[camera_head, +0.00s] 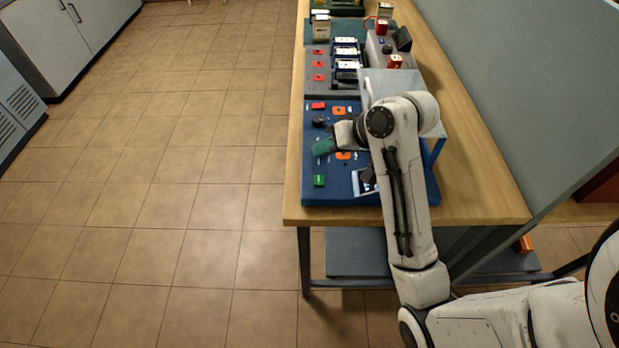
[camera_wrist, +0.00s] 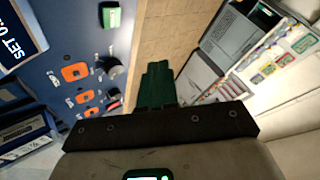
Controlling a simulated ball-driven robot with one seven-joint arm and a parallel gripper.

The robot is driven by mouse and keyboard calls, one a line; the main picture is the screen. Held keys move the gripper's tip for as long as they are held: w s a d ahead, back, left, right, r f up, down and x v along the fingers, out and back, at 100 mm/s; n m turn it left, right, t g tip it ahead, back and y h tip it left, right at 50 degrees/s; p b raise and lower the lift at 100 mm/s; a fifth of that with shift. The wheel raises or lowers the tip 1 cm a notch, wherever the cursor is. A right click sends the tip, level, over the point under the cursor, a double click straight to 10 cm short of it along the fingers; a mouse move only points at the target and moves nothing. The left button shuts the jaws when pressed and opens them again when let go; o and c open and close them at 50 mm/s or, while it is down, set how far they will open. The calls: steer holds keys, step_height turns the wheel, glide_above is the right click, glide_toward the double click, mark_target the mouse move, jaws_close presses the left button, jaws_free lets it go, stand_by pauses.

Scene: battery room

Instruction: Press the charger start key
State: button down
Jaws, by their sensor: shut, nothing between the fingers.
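A blue charger panel (camera_head: 330,193) lies on the near end of the workbench. A small green key (camera_head: 319,180) sits at its near left corner; it also shows in the wrist view (camera_wrist: 112,17), with no readable label. A red key (camera_head: 318,105) sits at the panel's far left. My gripper (camera_head: 322,147), with green fingers, is over the panel's left side, between the two keys and apart from the green one. In the wrist view my gripper (camera_wrist: 158,82) is shut and empty, to the right of the panel's edge.
Orange plates (camera_head: 343,155) and black knobs (camera_wrist: 113,69) are on the panel near my fingers. A display reading "SET 0" (camera_wrist: 16,35) is at the wrist view's upper left. Grey modules (camera_head: 318,90) stand farther along the bench. The tiled floor (camera_head: 230,165) to the left is clear.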

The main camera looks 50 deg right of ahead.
steer(key=shift+w+d+r, duration=0.2)
steer(key=shift+r, duration=0.25)
steer(key=shift+f, duration=0.15)
steer(key=b, duration=0.8)
glide_above(323, 181)
step_height(323, 181, down, 6)
steer(key=shift+f, duration=0.1)
steer(key=shift+f+b, duration=0.35)
steer(key=shift+f, duration=0.8)
steer(key=shift+w+f, duration=0.1)
stand_by(0.6)
steer(key=shift+f, duration=0.3)
